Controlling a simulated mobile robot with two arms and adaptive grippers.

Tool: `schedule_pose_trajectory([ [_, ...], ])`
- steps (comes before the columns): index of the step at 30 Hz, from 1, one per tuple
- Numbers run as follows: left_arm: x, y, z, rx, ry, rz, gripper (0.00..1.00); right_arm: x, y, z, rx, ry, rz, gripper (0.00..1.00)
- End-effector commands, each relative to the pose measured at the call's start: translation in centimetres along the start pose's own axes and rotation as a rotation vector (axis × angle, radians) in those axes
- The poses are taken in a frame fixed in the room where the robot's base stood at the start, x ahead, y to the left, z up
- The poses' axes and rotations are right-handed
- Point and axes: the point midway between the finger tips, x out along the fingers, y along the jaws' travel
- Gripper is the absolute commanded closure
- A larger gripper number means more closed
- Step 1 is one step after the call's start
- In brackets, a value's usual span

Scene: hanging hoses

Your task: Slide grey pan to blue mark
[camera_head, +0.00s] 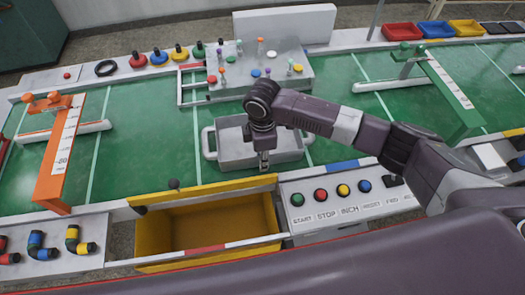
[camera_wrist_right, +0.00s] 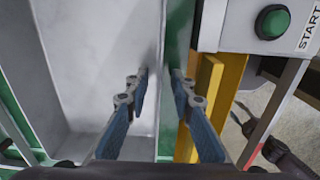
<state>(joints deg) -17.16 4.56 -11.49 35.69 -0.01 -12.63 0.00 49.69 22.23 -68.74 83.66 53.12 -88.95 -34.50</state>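The grey pan (camera_head: 232,150) sits on the green table, with a loop handle at its left end. A blue mark (camera_head: 342,165) lies on the table's near edge strip, to the right of the pan. My right gripper (camera_head: 264,163) points down at the pan's near side. In the right wrist view, the gripper (camera_wrist_right: 158,74) is open, its two fingers apart on either side of the pan's near wall; the pan's interior (camera_wrist_right: 90,50) lies to the left. Whether the fingers touch the wall is not clear. My left gripper is not in view.
An open yellow drawer (camera_head: 205,228) juts out in front of the pan. A button panel (camera_head: 340,196) lies to its right. An orange gate (camera_head: 61,150) stands left, a green gate (camera_head: 452,95) right. A grey peg board (camera_head: 290,75) stands behind the pan.

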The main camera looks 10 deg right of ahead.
Motion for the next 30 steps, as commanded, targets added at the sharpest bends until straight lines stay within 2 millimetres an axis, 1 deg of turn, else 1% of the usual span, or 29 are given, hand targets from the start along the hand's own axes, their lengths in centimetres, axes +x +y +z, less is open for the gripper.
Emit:
schedule_pose_trajectory([
  [3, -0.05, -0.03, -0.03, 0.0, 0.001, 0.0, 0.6, 0.49, 0.0, 0.05, 0.0, -0.001, 0.0, 0.78],
  [11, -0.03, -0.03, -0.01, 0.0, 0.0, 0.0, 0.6, 0.55, 0.01, 0.04, 0.0, -0.001, 0.001, 0.78],
  [17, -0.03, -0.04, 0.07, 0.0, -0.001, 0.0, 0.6, 0.53, 0.02, 0.04, 0.0, -0.001, 0.001, 1.0],
  [30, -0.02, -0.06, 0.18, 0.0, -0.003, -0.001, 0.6, 0.5, 0.03, 0.05, 0.0, -0.001, 0.001, 1.0],
])
